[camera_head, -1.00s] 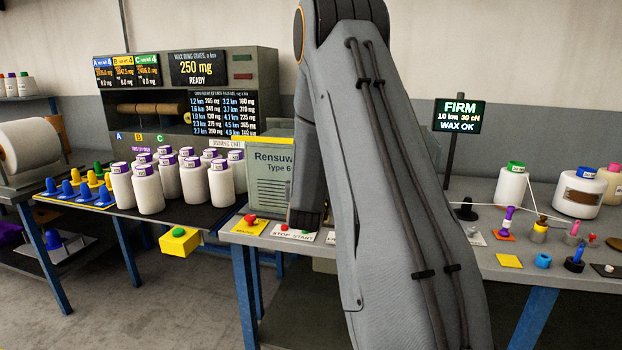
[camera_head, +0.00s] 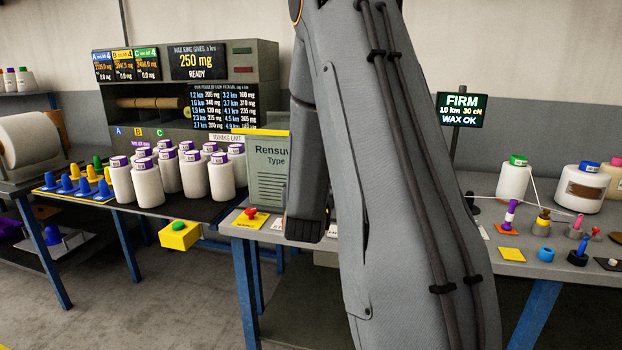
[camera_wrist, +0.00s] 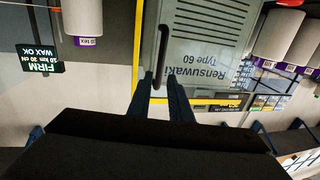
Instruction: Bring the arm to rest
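My gripper (camera_wrist: 162,82) shows in the wrist view as two dark fingers with a gap between them. It is open. In that view, which is upside down, the fingertips are in front of the grey-green Rensuwaki Type 60 machine (camera_wrist: 210,45). The machine's black bar handle (camera_wrist: 161,50) lines up with the gap; whether the fingers touch it I cannot tell. In the head view my grey arm hangs across the middle and partly covers the machine (camera_head: 266,180). The fingers are hidden there.
White bobbins with purple tops (camera_head: 193,178) stand left of the machine. A red button on a yellow plate (camera_head: 251,214) sits at the bench edge. Right of my arm are larger bobbins (camera_head: 512,182), small coloured parts (camera_head: 545,254) and a FIRM screen (camera_head: 462,109).

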